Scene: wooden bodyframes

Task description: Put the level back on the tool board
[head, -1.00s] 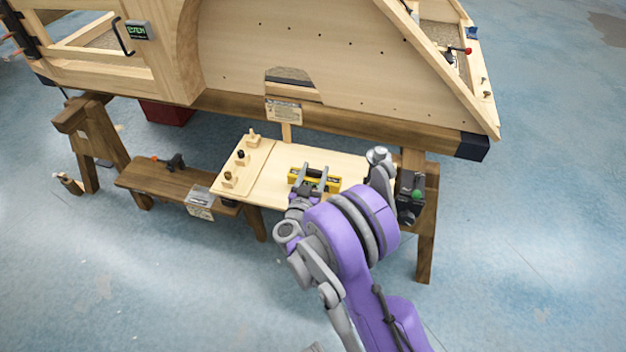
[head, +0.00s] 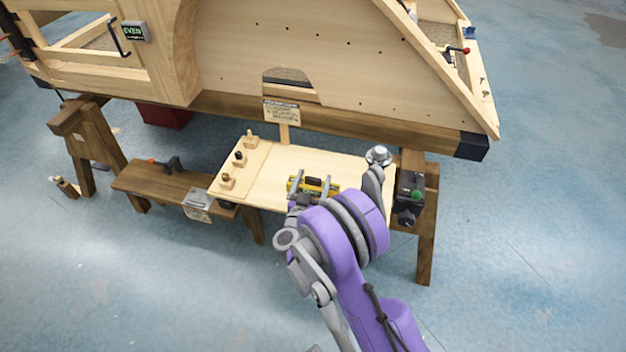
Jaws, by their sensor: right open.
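The yellow level (head: 333,190) lies on the light wooden tool board (head: 265,190), right of its middle. My right gripper (head: 313,182) is at the level, its two fingers apart and reaching over it. The fingers and wrist hide part of the level, so I cannot tell whether they touch it. My left gripper is not in view.
Several small wooden pegs or knobs (head: 228,181) stand on the board's left strip. A dark low bench (head: 165,185) with a clamp is at left. The large wooden bodyframe (head: 270,50) rises behind.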

